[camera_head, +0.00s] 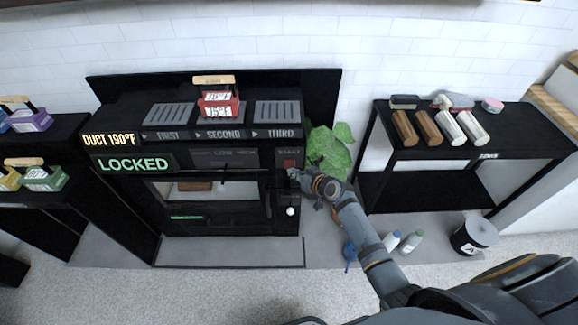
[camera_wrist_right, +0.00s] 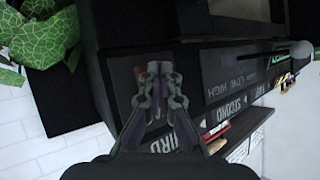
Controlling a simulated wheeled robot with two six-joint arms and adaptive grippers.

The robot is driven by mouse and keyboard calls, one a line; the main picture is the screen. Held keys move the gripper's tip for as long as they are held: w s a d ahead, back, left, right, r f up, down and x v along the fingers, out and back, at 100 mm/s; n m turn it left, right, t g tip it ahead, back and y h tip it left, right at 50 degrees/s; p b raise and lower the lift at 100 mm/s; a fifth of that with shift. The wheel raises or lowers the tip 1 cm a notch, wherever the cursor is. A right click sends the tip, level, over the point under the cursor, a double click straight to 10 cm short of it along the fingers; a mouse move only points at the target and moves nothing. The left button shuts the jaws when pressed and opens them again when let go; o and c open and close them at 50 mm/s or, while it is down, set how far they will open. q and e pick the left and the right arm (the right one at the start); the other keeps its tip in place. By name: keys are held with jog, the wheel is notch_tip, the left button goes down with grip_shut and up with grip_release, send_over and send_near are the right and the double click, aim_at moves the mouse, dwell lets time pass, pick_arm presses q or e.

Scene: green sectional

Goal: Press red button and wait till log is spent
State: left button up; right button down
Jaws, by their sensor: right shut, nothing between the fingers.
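The black stove (camera_head: 230,221) stands against the wall with a green "LOCKED" display (camera_head: 133,164) and "DUCT 190°F" above it. A small dark red button (camera_head: 289,163) sits at the right end of its front panel. My right gripper (camera_head: 294,174) is shut and empty, right at the button's lower edge; contact cannot be told. In the right wrist view the shut fingers (camera_wrist_right: 158,72) are over the dark panel near the "THIRD" label, and the button is mostly hidden. A brown log (camera_head: 195,187) shows behind the stove's window. My left gripper is not in view.
A red-and-white block with a wooden handle (camera_head: 218,100) stands on the stove top. A black table (camera_head: 525,140) at right holds several brown and pale logs. A leafy plant (camera_head: 328,150) is beside the stove. Bottles (camera_head: 412,241) and a black bucket (camera_head: 474,236) stand on the floor.

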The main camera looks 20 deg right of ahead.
dwell(0.5)
jog(key=shift+w+d+b, duration=0.15)
jog(key=shift+w+b, duration=0.15)
jog(key=shift+w, duration=0.15)
jog(key=shift+w, duration=0.25)
dwell(0.4)
jog(key=shift+s, duration=0.75)
